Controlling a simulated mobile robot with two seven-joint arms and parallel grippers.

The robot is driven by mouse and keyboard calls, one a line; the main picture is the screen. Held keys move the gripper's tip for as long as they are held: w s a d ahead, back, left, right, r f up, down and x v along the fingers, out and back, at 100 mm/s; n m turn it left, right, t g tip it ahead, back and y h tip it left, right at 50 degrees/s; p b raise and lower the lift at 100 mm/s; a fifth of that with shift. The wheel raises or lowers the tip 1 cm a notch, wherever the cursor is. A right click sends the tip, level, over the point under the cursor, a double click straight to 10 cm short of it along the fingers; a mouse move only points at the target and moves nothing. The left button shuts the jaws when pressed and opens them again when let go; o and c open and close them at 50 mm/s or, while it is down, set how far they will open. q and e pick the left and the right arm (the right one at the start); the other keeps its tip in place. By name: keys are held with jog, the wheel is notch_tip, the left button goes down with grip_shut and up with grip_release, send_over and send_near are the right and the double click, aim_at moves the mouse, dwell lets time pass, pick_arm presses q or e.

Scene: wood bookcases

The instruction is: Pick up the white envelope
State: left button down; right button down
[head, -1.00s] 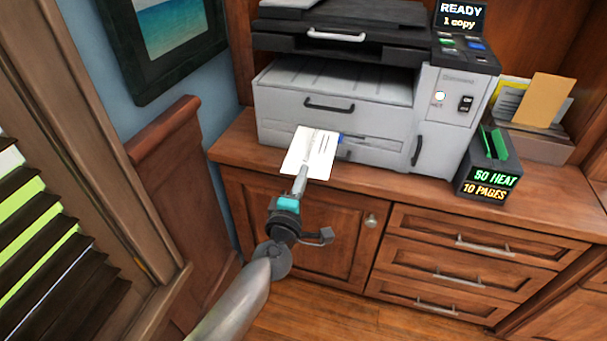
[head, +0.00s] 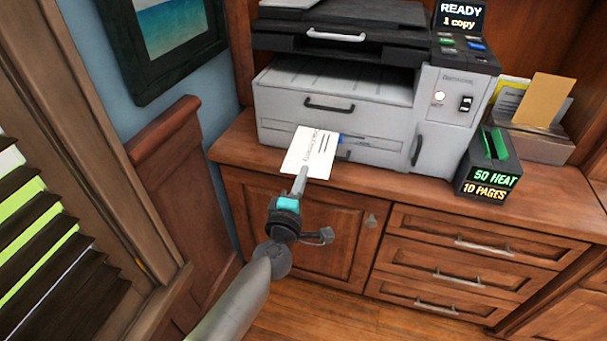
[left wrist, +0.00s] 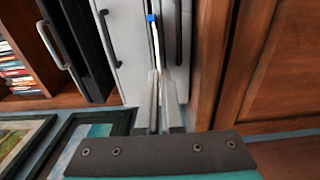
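The white envelope (head: 312,150) juts out over the front edge of the wooden counter, in front of the printer. It has dark printed lines and a blue spot at its far right. In the left wrist view the envelope (left wrist: 156,45) is seen nearly edge-on, as a thin white strip running between the fingertips. My left gripper (head: 301,178) is at the envelope's near edge, its fingers close together about that edge. In the left wrist view the fingers (left wrist: 160,95) are nearly together, with the strip between them. My right gripper is not in view.
A grey and black printer (head: 340,95) stands close behind the envelope. A dark box with lit text (head: 488,170) and a paper tray (head: 535,145) stand to the right on the counter (head: 400,185). A wooden panel (head: 165,200) rises at the left; drawers (head: 460,250) lie below.

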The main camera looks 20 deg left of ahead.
pick_arm(q)
notch_tip(320, 180, up, 2)
jog(key=p, duration=0.2)
jog(key=shift+r+p, duration=0.2)
jog(key=shift+p, duration=0.1)
